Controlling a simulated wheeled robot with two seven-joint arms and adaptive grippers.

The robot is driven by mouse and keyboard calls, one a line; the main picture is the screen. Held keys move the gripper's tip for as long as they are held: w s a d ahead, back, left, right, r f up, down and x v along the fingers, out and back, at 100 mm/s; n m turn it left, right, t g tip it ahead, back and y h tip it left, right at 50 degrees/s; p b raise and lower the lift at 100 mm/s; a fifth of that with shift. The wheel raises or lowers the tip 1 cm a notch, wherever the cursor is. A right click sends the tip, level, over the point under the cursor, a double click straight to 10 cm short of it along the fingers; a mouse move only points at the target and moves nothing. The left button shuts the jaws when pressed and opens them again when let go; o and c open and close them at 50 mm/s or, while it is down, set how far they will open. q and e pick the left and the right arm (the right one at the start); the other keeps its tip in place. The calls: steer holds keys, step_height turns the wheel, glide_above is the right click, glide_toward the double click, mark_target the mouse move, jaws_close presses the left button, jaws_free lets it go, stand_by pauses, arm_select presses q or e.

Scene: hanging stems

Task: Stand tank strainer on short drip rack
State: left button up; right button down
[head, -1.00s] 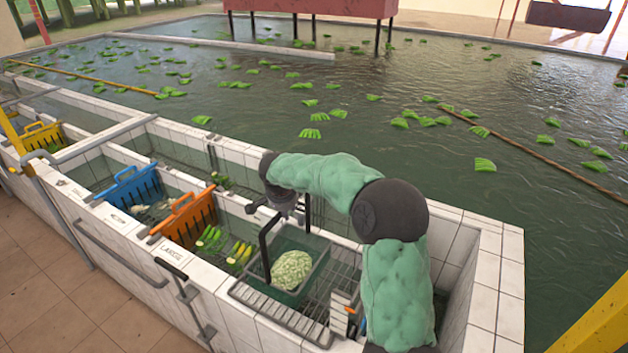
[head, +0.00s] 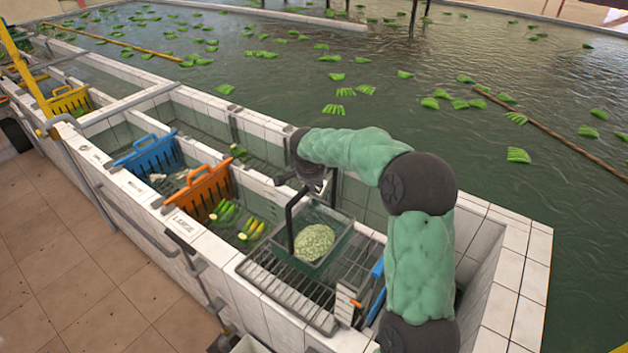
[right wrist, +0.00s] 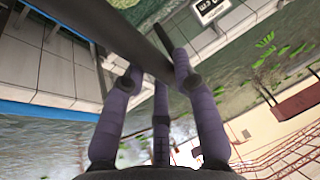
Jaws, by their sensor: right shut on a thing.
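The tank strainer (head: 336,252) is a see-through greenish box with a tall black handle. A pale green lumpy mass (head: 314,242) lies in it. My right gripper (head: 312,186) is shut on the top bar of the handle, and the right wrist view shows its fingers around this dark bar (right wrist: 105,32). The strainer looks upright, over a grey wire rack (head: 287,297) at the near right end of the tiled trough. I take this as the short drip rack. I cannot tell whether the strainer's bottom touches it. My left gripper is not in view.
Orange (head: 203,190) and blue (head: 150,156) slotted dividers stand in the trough to the left, with green and yellow vegetables between. A small white-and-orange block (head: 346,302) and a blue bar (head: 376,292) are right of the rack. Open water lies behind.

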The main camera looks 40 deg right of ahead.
steer(key=shift+f+b, duration=0.3)
steer(key=shift+f, duration=0.65)
steer(key=shift+f+b, duration=1.7)
steer(key=shift+f, duration=1.25)
steer(key=shift+f+b, duration=0.35)
steer(key=shift+b, duration=0.15)
steer(key=c, duration=0.9)
jaws_free()
steer(key=shift+f, duration=0.1)
steer(key=shift+a, duration=0.1)
steer(key=v, duration=1.2)
